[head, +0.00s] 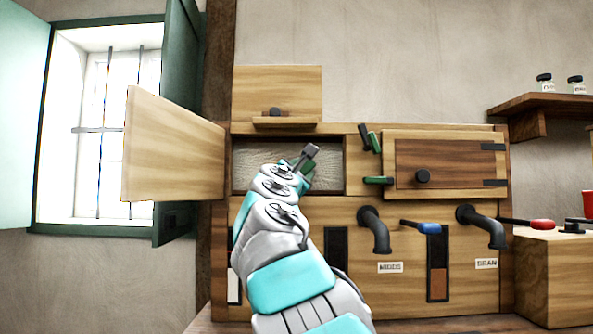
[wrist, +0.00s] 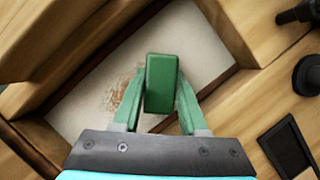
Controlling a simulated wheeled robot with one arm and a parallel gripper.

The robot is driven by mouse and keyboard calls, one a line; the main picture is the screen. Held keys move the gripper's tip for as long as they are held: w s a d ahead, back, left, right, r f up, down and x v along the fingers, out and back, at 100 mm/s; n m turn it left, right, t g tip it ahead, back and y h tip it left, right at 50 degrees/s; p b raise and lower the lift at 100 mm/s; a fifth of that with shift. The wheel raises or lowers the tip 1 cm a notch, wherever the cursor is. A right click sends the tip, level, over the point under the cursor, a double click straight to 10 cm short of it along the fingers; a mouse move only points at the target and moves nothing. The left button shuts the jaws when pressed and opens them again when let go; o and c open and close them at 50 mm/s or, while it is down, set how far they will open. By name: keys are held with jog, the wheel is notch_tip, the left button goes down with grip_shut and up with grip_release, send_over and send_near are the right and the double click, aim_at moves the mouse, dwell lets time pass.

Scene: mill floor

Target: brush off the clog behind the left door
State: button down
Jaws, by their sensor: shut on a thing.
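The left door (head: 175,145) stands wide open, swung out to the left. Behind it is an open compartment (head: 250,165) with a pale inner surface. In the wrist view a patchy brown smear, the clog (wrist: 120,92), lies on that pale surface, left of my gripper. My gripper (wrist: 158,100) is shut on a green block-like handle (wrist: 161,82), which looks like the brush's; no bristles show. In the head view my gripper (head: 307,165) is at the compartment's right part, and my arm hides part of the opening. I cannot tell whether the brush touches the surface.
The closed right door (head: 440,160) has a dark knob (head: 422,176). Green-handled parts (head: 378,180) stick out between the doors. A window (head: 105,120) with open shutters is left.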

aim_at(315, 164)
jog(key=shift+d+f, duration=0.1)
jog(key=shift+d, duration=1.5)
jog(key=shift+r+p, duration=0.7)
jog(key=shift+p, duration=0.3)
jog(key=shift+w+a+p, duration=0.2)
jog(key=shift+a+p, duration=1.4)
jog(key=shift+a, duration=1.75)
jog(key=shift+a+p, duration=0.85)
jog(key=shift+a, duration=0.9)
jog(key=shift+a+r+p, duration=0.1)
jog(key=shift+a+p, duration=1)
jog(key=shift+a, duration=0.5)
jog(key=shift+w+r+p, duration=0.1)
jog(key=shift+r+p, duration=0.25)
jog(key=shift+p, duration=0.2)
jog(key=shift+d+r, duration=0.1)
jog(key=shift+d, duration=0.75)
jog(key=shift+s+d+b, duration=0.2)
jog(key=shift+d+b, duration=0.4)
jog(key=shift+d, duration=3.3)
jog(key=shift+s+d, duration=0.2)
jog(key=shift+d, duration=1.7)
